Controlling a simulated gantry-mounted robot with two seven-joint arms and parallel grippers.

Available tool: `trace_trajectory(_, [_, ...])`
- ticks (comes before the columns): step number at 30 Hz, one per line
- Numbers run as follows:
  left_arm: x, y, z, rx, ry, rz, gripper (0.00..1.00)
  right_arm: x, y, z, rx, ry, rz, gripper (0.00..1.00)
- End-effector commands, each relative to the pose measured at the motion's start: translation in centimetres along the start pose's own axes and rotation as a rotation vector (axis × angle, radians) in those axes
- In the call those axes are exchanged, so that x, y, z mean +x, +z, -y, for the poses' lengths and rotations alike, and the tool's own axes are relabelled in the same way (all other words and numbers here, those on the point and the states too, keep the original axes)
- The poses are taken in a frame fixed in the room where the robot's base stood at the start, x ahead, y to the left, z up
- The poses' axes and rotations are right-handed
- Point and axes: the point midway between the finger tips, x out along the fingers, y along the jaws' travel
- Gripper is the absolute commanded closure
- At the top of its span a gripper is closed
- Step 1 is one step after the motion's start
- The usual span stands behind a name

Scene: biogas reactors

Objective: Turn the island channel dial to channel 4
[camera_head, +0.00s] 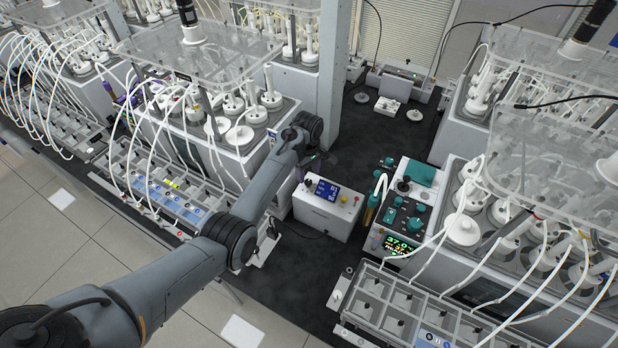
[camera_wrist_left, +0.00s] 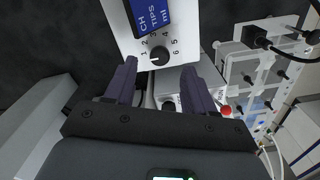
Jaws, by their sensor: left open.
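The island channel dial is a small black knob (camera_wrist_left: 160,55) on a white box (camera_wrist_left: 182,18), ringed by the numbers 1 to 6, beside a blue display (camera_wrist_left: 148,14). I cannot tell which number it points to. In the head view the white box (camera_head: 322,216) stands mid-island with its blue display (camera_head: 327,190); the black knob (camera_head: 307,181) is small there. My left gripper (camera_wrist_left: 160,74) is open and empty. In the wrist view its fingers lie apart, with the knob centred just beyond their tips. In the head view the left gripper (camera_head: 310,165) is small, at the box's back left.
A teal and white controller (camera_head: 405,205) stands right of the box. Tube-fitted reactors (camera_head: 205,120) stand left, behind my forearm, and more reactors (camera_head: 530,220) stand right. A valve rack (camera_head: 400,315) lies at the front right. Dark island top (camera_head: 295,275) is clear in front of the box.

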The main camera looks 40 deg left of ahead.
Motion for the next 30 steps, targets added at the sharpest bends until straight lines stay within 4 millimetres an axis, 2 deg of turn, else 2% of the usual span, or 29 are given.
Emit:
trace_trajectory(3, [1.7, 0.0, 0.1, 0.0, -0.003, 0.001, 0.45, 0.0, 0.0, 0.0, 0.0, 0.0, 0.0, 1.0])
trace_trajectory(9, [3.4, -0.1, 0.1, 0.0, -0.001, 0.0, 0.45, 0.1, 0.1, 0.0, 0.001, 0.0, 0.0, 1.0])
trace_trajectory(21, [3.8, 0.0, 0.0, 0.0, 0.001, -0.001, 0.47, 0.2, 0.1, 0.0, 0.002, -0.001, 0.001, 1.0])
trace_trajectory(30, [3.8, 0.0, 0.0, 0.001, 0.0, 0.0, 0.93, 0.2, 0.1, 0.0, 0.002, -0.001, 0.002, 1.0])
